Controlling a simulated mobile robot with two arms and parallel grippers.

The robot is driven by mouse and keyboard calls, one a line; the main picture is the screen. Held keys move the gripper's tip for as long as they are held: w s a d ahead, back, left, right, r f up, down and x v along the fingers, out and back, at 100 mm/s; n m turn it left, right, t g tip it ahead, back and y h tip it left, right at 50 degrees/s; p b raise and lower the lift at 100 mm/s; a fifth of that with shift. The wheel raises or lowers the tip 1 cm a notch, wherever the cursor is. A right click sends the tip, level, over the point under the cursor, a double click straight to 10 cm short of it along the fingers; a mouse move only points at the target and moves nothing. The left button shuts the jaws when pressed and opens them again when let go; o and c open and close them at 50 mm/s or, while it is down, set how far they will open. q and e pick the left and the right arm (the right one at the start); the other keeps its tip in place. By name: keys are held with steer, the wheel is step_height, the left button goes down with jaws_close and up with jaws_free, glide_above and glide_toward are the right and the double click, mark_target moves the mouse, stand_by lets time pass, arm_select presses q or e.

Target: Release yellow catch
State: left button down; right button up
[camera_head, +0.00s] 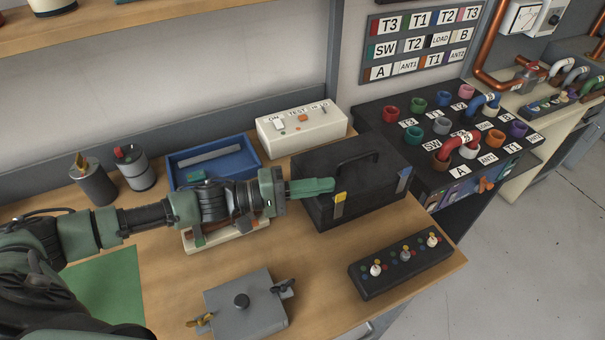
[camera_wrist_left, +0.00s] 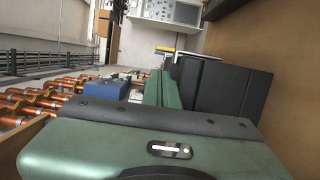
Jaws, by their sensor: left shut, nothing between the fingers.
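A black case (camera_head: 375,168) with a carry handle stands closed on the wooden bench. Its front has a yellow catch (camera_head: 340,197) near the left end and a blue catch (camera_head: 404,180) near the right end. My left gripper (camera_head: 331,185) is shut and empty, with its green fingertips just above the yellow catch in the head view. I cannot tell whether they touch it. In the left wrist view, the shut fingers (camera_wrist_left: 159,90) lie beside the dark case (camera_wrist_left: 222,90). A small yellow part shows beyond the fingertips. My right gripper is out of view.
A blue tray (camera_head: 213,160) and a white switch box (camera_head: 302,126) stand behind. A grey box (camera_head: 245,305) and a black switch panel (camera_head: 400,263) lie in front. A connector panel (camera_head: 455,125) stands right. Bare bench lies between the grey box and the switch panel.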

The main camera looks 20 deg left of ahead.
arm_select(q)
steer(key=shift+s+d+r, duration=0.15)
steer(key=shift+s+d, duration=0.35)
steer(key=shift+s, duration=0.2)
steer(key=shift+s+d, duration=0.1)
steer(key=shift+d, duration=0.05)
